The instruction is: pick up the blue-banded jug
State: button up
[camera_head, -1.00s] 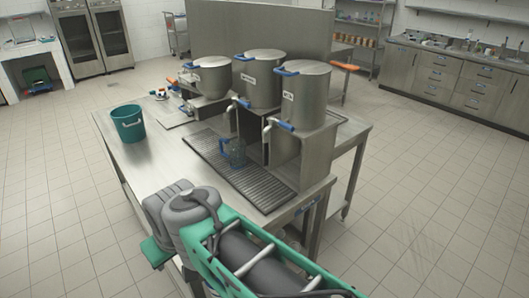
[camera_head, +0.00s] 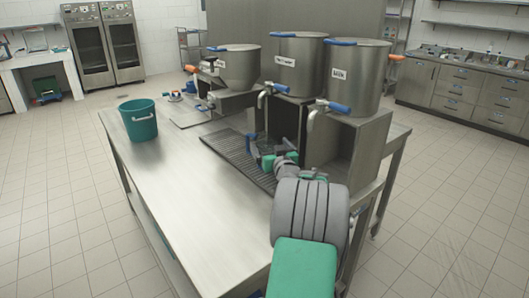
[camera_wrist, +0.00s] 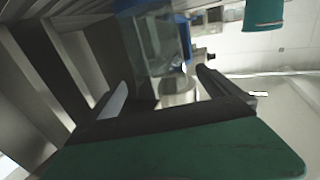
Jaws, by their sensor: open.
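The clear jug (camera_wrist: 158,48) shows in the wrist view, with a blue band (camera_wrist: 140,5) near the top edge of the picture. In the head view the jug (camera_head: 266,142) stands on the dark drip tray below the taps, mostly hidden behind my gripper. My gripper (camera_head: 268,158) is at the jug in the head view. In the wrist view my gripper (camera_wrist: 162,92) is open, with one finger on each side of the jug's line. I cannot tell whether either finger touches it.
Several steel pots with blue-handled taps (camera_head: 340,108) stand on raised steel stands behind the drip tray (camera_head: 232,150). A teal bucket (camera_head: 139,121) is at the table's left. The front of the steel table (camera_head: 200,215) is clear.

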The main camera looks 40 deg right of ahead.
jog(key=x, duration=0.4)
jog(key=shift+w+d, duration=0.1)
jog(key=shift+w, duration=0.1)
jog(key=shift+s, duration=0.1)
jog(key=shift+c, duration=0.2)
jog(key=c, duration=1.9)
jog(key=shift+r, duration=0.15)
jog(key=shift+c, duration=0.5)
jog(key=r, duration=0.4)
jog(key=a+r, duration=0.1)
jog(key=r, duration=0.2)
jog(key=w+a+b, duration=0.1)
jog(key=w+a, duration=0.1)
jog(key=a, duration=1.7)
jog(key=shift+w, duration=0.15)
